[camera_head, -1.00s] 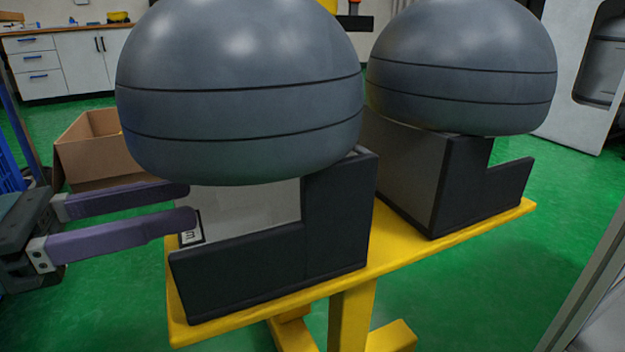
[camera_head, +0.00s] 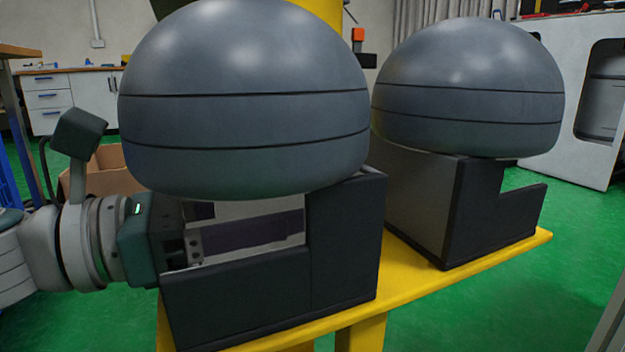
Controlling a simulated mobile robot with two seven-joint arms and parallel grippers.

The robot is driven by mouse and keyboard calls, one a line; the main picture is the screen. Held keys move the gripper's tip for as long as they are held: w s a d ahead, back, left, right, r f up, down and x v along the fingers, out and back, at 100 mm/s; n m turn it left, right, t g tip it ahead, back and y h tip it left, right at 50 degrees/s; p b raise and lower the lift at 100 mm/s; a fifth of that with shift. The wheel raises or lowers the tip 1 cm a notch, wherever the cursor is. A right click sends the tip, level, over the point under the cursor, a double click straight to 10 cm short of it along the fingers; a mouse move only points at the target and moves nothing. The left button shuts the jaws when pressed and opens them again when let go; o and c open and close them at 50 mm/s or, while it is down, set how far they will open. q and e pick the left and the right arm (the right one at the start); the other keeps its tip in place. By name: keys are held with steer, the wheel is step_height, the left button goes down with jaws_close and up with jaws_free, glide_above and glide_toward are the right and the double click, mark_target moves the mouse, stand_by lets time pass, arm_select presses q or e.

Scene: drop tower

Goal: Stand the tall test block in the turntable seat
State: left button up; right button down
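A light grey, block-like thing (camera_head: 262,208) lies in the bay of the near dark housing, under the near grey dome; I cannot tell whether it is the tall test block. My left gripper (camera_head: 222,222) reaches into this bay from the left. One purple finger passes in front of the light grey thing and the other shows behind its left end. The fingers are apart with the thing between them, but I cannot tell whether they press on it. The fingertips are partly hidden. My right gripper is out of view. I cannot make out the turntable seat.
The near dark housing (camera_head: 345,245) and a second dark housing (camera_head: 490,210) stand on a yellow platform (camera_head: 420,275). A cardboard box (camera_head: 110,170) stands behind my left arm. Green floor lies right.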

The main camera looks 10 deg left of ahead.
arm_select(q)
jaws_close()
stand_by(1.2)
steer(key=shift+r, duration=0.15)
